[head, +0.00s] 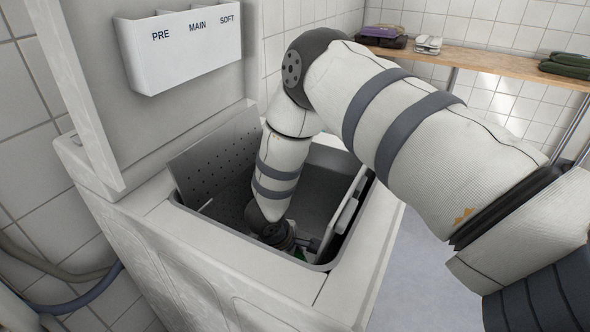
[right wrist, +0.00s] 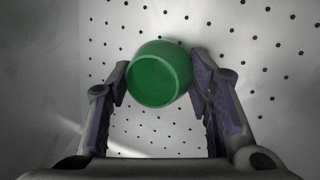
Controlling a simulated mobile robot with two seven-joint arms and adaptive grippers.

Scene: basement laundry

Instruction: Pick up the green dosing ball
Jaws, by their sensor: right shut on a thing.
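The green dosing ball (right wrist: 160,74) is a round cup with its open mouth facing the camera in the right wrist view. My right gripper (right wrist: 159,78) has one finger on each side of it and is shut on it. In the head view my right arm reaches down into the open top of the washer, and the right gripper (head: 284,241) is low inside. Only a sliver of the ball's green (head: 299,254) shows there. My left gripper is not in view.
The washer (head: 125,213) has a perforated drum (right wrist: 255,60) and raised flaps around its opening. A holder (head: 188,55) marked PRE, MAIN and SOFT is above it. A wooden shelf (head: 490,59) with folded cloths stands behind; hoses run at the left.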

